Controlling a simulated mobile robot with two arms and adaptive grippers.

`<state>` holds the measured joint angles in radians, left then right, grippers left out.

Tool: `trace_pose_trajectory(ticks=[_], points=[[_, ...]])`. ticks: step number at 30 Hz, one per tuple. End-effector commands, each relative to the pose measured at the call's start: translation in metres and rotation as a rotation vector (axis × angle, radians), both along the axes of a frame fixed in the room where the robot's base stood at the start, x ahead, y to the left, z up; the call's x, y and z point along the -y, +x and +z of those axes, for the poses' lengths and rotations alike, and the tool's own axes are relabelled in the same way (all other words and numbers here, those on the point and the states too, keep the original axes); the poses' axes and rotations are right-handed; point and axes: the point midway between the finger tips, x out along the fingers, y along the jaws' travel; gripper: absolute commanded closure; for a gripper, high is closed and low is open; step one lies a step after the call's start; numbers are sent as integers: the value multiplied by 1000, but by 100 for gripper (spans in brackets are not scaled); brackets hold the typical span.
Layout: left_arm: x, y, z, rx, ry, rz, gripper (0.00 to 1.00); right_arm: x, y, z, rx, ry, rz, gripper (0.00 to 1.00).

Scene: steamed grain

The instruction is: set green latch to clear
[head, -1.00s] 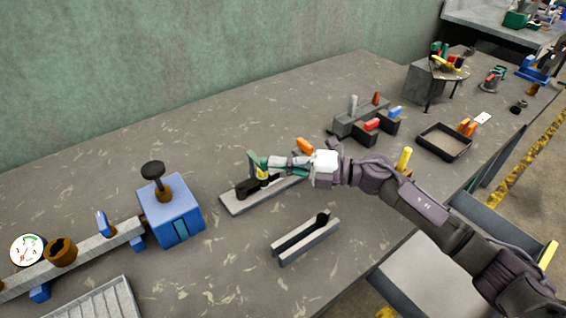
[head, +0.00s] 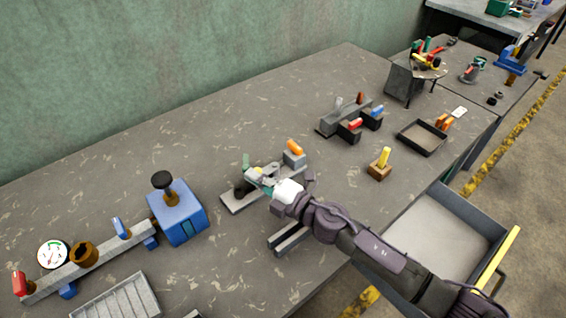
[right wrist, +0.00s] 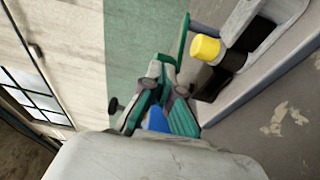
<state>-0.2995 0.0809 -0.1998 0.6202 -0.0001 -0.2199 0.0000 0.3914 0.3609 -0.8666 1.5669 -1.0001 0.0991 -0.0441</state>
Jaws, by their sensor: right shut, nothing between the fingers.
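The green latch (head: 246,160) stands up from a grey base plate (head: 233,205) on the workbench. In the right wrist view it is a thin green upright piece (right wrist: 184,38) close to a yellow round knob (right wrist: 205,47) on a black part. My right gripper (head: 256,174) is at the latch fixture, its fingers shut and empty. In the right wrist view its teal fingers (right wrist: 165,72) end close beside the green piece; I cannot tell whether they touch it. The gripper partly hides the fixture in the head view. My left gripper is not in view.
A blue box with a black knob (head: 178,217) and a rail with a gauge (head: 53,254) are left. An orange-topped grey block (head: 294,156) stands just behind my gripper. A slotted grey bar (head: 286,240) lies under my forearm. An open drawer (head: 440,222) is at right.

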Motion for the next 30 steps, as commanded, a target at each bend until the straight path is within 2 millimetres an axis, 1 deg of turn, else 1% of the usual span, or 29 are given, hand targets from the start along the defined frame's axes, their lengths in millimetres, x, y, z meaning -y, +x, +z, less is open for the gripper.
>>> trace_pose_trajectory(ticks=[1, 3, 9, 18, 23, 25, 30], points=[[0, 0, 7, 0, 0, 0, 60, -7, 0, 4, -2, 3, 6, 100], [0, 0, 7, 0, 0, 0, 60, -15, -1, 2, 0, 1, 13, 100], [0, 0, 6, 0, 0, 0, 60, -28, -4, -1, 1, 2, 4, 100], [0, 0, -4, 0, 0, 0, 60, -45, -6, -2, -9, 10, -356, 100], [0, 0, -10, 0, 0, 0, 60, -52, -5, -3, -10, 7, -518, 100], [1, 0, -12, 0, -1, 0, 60, -51, -3, -2, 2, 0, -512, 100], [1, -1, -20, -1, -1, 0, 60, -59, -2, -3, 1, 1, -508, 100]])
